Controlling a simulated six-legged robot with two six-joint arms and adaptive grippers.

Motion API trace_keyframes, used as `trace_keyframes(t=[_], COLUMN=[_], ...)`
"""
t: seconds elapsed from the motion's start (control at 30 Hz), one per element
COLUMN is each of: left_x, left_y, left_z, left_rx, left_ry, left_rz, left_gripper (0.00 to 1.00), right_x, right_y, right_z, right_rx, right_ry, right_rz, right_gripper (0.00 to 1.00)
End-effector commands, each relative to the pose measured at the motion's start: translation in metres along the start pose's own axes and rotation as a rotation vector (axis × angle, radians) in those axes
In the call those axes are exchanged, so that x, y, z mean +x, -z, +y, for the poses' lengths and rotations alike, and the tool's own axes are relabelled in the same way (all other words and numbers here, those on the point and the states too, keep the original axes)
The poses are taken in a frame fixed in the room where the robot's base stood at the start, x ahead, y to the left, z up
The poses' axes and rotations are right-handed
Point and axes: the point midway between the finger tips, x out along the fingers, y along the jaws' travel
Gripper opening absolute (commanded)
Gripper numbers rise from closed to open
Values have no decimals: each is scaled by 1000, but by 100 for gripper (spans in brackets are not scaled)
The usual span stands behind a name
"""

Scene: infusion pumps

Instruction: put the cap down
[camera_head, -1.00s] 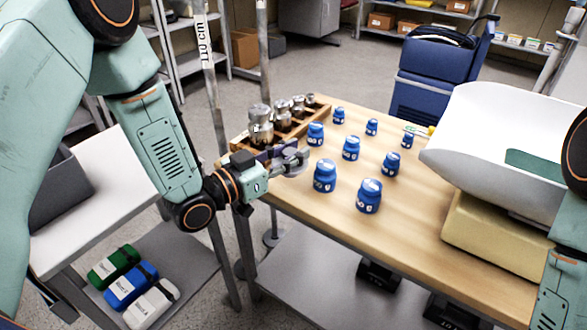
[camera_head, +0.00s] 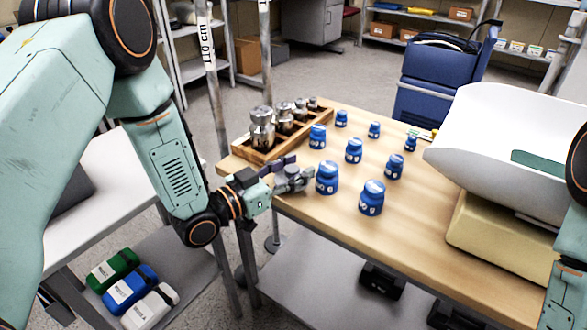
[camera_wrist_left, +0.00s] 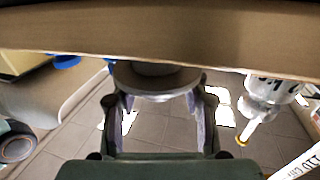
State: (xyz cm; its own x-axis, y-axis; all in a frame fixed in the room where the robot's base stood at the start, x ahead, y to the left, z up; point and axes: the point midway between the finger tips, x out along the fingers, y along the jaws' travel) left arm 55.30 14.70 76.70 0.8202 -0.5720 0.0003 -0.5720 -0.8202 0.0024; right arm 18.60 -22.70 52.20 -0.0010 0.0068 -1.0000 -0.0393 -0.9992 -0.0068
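My left gripper (camera_head: 287,172) is at the near left edge of the wooden table, in front of the wooden rack. In the left wrist view its two fingers (camera_wrist_left: 157,98) stand on either side of a pale grey round piece, which looks like the cap (camera_wrist_left: 155,78). The fingers appear to touch its sides and hold it. In the head view the cap is hard to tell apart from the grey fingertips. My right gripper is out of view; only part of the right arm shows at the right edge.
The wooden rack (camera_head: 245,153) holds several metal weights. A white scale pan (camera_head: 490,130) is at the right. A pole (camera_head: 214,90) stands left of the rack.

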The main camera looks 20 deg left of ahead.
Motion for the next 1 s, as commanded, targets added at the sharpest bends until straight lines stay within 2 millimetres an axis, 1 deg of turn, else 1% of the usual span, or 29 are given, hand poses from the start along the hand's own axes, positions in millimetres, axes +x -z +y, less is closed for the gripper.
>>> trace_keyframes(t=[0.27, 0.4, 0.47, 0.7, 1.0], left_x=[0, 0, -8, -46, -90], left_y=[0, 7, 6, 7, 6], left_z=[0, 0, -1, -2, -1], left_rx=[0, 0, -3, -5, -5], left_ry=[0, 0, 3, 6, 6], left_rz=[0, 1, -1, 0, -1], left_gripper=[50, 50, 50, 50, 50], right_x=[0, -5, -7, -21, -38], right_y=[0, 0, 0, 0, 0], right_z=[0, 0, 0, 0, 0], right_rx=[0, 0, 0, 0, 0], right_ry=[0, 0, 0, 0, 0], right_rz=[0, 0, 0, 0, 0], right_gripper=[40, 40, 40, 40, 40])
